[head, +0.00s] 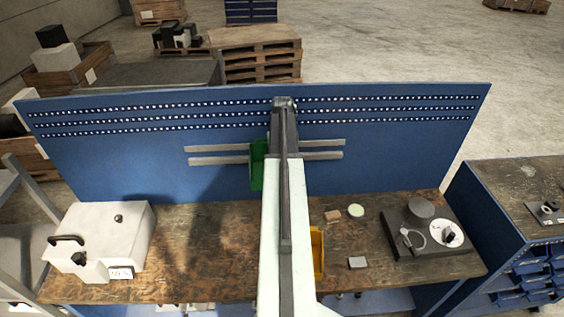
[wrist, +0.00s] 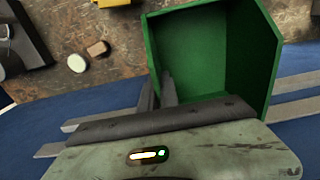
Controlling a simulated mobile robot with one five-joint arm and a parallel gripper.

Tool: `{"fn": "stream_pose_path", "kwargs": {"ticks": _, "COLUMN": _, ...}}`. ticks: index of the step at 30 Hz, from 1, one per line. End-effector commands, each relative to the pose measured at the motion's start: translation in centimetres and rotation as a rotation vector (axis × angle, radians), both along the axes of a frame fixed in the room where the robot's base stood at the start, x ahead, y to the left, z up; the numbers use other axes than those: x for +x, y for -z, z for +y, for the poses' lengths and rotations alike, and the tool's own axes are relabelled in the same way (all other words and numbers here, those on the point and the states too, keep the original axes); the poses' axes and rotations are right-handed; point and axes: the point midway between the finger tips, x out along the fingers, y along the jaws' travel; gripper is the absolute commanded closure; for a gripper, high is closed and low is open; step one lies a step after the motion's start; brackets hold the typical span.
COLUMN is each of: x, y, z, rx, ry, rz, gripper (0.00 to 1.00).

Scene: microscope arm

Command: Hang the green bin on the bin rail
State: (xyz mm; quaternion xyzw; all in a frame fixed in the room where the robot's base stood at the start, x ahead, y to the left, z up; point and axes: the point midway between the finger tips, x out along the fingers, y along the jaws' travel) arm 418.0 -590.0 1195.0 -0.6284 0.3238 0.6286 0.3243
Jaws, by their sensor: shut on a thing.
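The green bin (wrist: 205,45) fills much of the upper wrist view, its open inside facing the camera. My gripper (wrist: 165,85) is shut on the bin's near left wall. In the head view the green bin (head: 257,165) shows to the left of my arm, in front of the bin rail. The bin rail (head: 215,160) is two grey horizontal strips on the blue back panel; my arm and the bin hide its middle. Its strips also show in the wrist view (wrist: 290,108) on both sides of the bin. I cannot tell whether the bin touches the rail.
A yellow bin (head: 318,250) stands on the wooden bench (head: 210,250), partly behind my arm. A white machine (head: 105,240) is at the left. A dark device (head: 425,230), a pale green disc (head: 356,210) and small blocks lie at the right.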

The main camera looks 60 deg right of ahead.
Motion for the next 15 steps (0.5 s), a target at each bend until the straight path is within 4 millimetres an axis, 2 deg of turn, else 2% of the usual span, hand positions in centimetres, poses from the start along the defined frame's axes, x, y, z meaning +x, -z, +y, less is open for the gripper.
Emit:
{"fn": "stream_pose_path", "kwargs": {"ticks": 9, "x": 0.03, "y": 0.11, "z": 0.04, "rx": 0.000, "ry": -0.001, "rz": 0.000, "gripper": 1.00}}
{"fn": "stream_pose_path", "kwargs": {"ticks": 12, "x": 0.05, "y": 0.11, "z": 0.05, "rx": 0.000, "ry": -0.001, "rz": 0.000, "gripper": 0.70}}
{"fn": "stream_pose_path", "kwargs": {"ticks": 15, "x": 0.06, "y": 0.11, "z": 0.05, "rx": 0.000, "ry": -0.001, "rz": 0.000, "gripper": 0.69}}
